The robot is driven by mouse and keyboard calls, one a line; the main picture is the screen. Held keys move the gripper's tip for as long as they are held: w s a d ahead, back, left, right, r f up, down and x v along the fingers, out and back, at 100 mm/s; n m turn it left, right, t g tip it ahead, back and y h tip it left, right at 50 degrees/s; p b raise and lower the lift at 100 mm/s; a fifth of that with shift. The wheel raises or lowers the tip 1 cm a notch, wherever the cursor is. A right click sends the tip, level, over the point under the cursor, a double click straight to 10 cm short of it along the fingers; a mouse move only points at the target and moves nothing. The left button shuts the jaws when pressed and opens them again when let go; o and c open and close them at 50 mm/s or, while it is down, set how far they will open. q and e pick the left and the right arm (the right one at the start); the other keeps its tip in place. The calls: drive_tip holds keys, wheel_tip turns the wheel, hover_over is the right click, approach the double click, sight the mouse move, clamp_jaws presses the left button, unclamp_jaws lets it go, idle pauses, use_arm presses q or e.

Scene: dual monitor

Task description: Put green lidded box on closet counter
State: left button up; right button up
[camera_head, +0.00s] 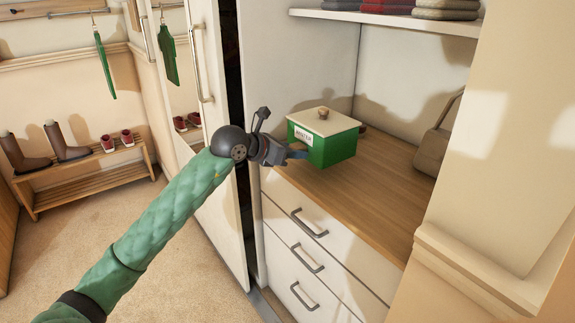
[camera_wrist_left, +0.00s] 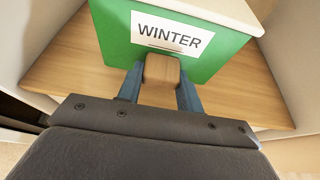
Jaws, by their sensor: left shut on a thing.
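The green lidded box (camera_head: 330,148) has a cream lid with a round wooden knob and a white label. In the left wrist view the box (camera_wrist_left: 120,50) shows its label, which reads WINTER, and a wooden front knob (camera_wrist_left: 161,70). My left gripper (camera_head: 298,152) is shut on that front knob, with one blue finger on each side (camera_wrist_left: 161,92). The box is over the wooden closet counter (camera_head: 385,188), near its left part. I cannot tell whether its bottom touches the counter. My right gripper is not in view.
A bag (camera_head: 435,140) stands at the right end of the counter. Folded clothes (camera_head: 445,9) lie on the shelf above. White drawers (camera_head: 305,257) are below, and a closet door (camera_head: 205,110) is at left. The counter's front middle is clear.

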use_arm(q)
drive_tip(key=w+a+f, duration=0.2)
drive_tip(key=w+f, duration=0.1)
drive_tip(key=f, duration=0.3)
drive_tip(key=shift+w+a+f, duration=0.15)
drive_tip(key=shift+w+f, duration=0.1)
drive_tip(key=shift+w, duration=0.15)
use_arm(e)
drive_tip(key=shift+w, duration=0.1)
use_arm(q)
drive_tip(key=shift+f, duration=0.1)
drive_tip(key=o, duration=1.2)
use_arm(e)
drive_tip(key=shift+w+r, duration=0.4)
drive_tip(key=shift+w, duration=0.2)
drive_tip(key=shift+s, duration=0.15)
